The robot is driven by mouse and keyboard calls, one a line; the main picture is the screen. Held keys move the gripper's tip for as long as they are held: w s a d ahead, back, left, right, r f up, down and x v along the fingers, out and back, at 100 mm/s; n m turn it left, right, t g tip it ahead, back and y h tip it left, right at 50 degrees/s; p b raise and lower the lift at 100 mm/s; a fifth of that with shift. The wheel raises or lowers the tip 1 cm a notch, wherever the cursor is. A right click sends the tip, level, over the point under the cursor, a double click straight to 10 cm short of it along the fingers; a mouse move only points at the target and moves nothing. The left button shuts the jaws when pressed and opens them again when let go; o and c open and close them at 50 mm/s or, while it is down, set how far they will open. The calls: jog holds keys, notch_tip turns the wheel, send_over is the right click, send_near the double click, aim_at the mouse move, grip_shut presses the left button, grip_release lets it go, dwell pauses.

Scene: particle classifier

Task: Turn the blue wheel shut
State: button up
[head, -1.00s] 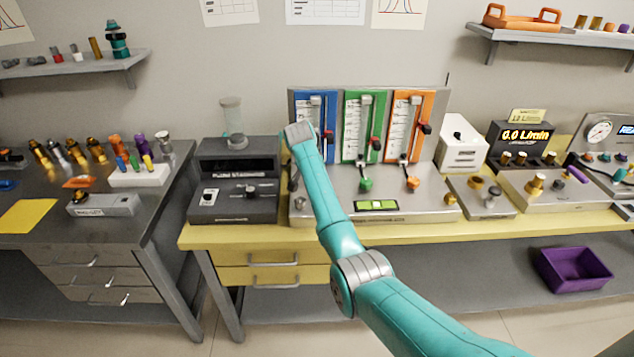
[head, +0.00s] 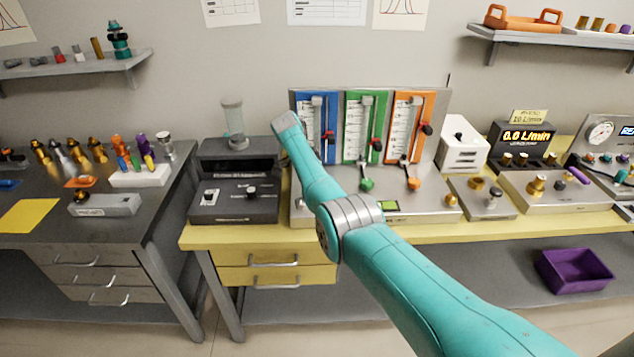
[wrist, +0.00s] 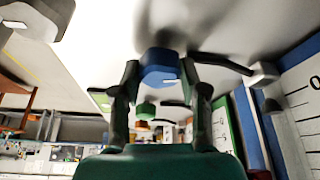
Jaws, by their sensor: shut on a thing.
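The blue wheel (wrist: 160,72) shows in the wrist view, between the two fingers of my gripper (wrist: 160,78). The fingers are shut on it from both sides. In the head view the wheel and my gripper are hidden behind my teal arm, which reaches to the front of the blue flowmeter panel (head: 331,103). The white scale of that panel shows at the right edge of the wrist view. I cannot tell how far the wheel is turned.
The green wheel (head: 367,185) and orange wheel (head: 413,184) stand to the right on the same metal base. A dark grey device (head: 235,205) with a knob sits close on the left.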

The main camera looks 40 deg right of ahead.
jog(key=shift+w+r+m, duration=0.1)
jog(key=shift+w+m, duration=0.05)
jog(key=shift+m, duration=0.75)
jog(key=o, duration=1.1)
jog(key=shift+o, duration=0.2)
jog(key=shift+a, duration=0.1)
jog(key=v, duration=1.1)
jog(key=shift+w+r, duration=0.2)
jog(key=shift+r, duration=0.2)
